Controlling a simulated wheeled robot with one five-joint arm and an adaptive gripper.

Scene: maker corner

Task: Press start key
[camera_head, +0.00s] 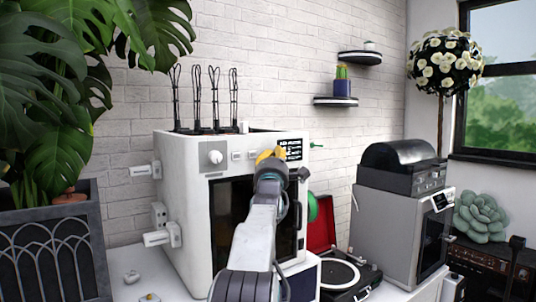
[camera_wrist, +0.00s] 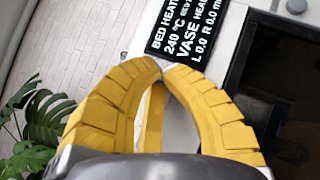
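A white box-shaped machine (camera_head: 185,210), like a 3D printer, stands on the white table. Its front panel has a round knob (camera_head: 215,157), small pale keys (camera_head: 236,155) and a black display (camera_head: 290,149) with white text. I cannot read which key is start. My gripper (camera_head: 268,154) is at the panel, just left of the display, and covers part of it. In the wrist view the yellow fingertips (camera_wrist: 158,64) meet just below the display (camera_wrist: 187,28), with nothing seen between them. Any key behind the fingers is hidden, and I cannot tell if they touch the panel.
A record player (camera_head: 340,274) with a red lid stands right of the machine, then a grey machine (camera_head: 385,220) with a black unit on top. A large leafy plant (camera_head: 55,95) is at left. Side spool holders (camera_head: 157,238) stick out left of the white machine.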

